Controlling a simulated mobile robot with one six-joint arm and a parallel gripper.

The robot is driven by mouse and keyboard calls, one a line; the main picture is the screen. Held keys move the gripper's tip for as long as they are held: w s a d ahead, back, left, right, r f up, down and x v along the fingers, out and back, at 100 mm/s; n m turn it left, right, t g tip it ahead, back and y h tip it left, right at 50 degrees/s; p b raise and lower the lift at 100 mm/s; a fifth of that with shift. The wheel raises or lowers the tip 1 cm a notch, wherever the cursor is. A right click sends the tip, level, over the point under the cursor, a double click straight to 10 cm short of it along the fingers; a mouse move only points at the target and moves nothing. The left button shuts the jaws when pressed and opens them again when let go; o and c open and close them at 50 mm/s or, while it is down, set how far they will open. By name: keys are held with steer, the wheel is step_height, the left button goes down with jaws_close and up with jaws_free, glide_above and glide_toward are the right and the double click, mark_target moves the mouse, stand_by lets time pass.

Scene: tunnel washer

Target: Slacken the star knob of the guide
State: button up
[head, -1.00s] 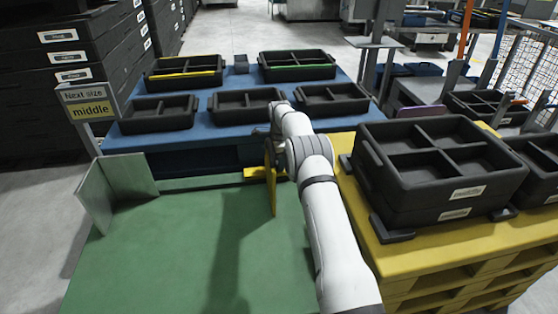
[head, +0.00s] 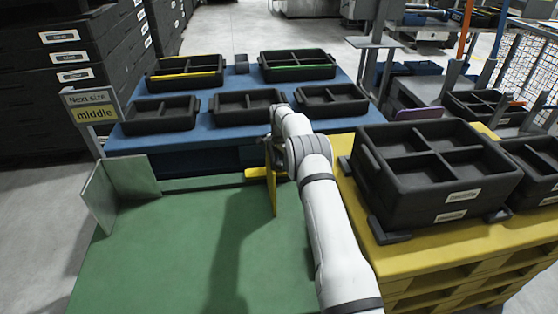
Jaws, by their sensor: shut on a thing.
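The guide shows as an upright yellow plate (head: 271,188) with a yellow foot (head: 256,174) at the far edge of the green table (head: 160,250). The star knob cannot be made out; the plate and my arm cover that spot. My white arm reaches from the bottom right up to the guide, and its wrist end is right beside the plate's upper part. My gripper's fingers are hidden behind the wrist and the plate.
A bent metal plate (head: 97,198) stands at the green table's left. A sign (head: 91,107) reads "Next size middle". Behind, a blue table (head: 225,135) holds several black trays. Black crates (head: 440,185) stand on a yellow pallet (head: 400,258) close to my arm's right.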

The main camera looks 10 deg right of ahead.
mark_target(281, 163)
stand_by(0.3)
steer(key=o, duration=1)
steer(key=shift+r, duration=0.1)
step_height(281, 163, up, 8)
steer(key=shift+f+p, duration=0.2)
steer(key=shift+p, duration=0.65)
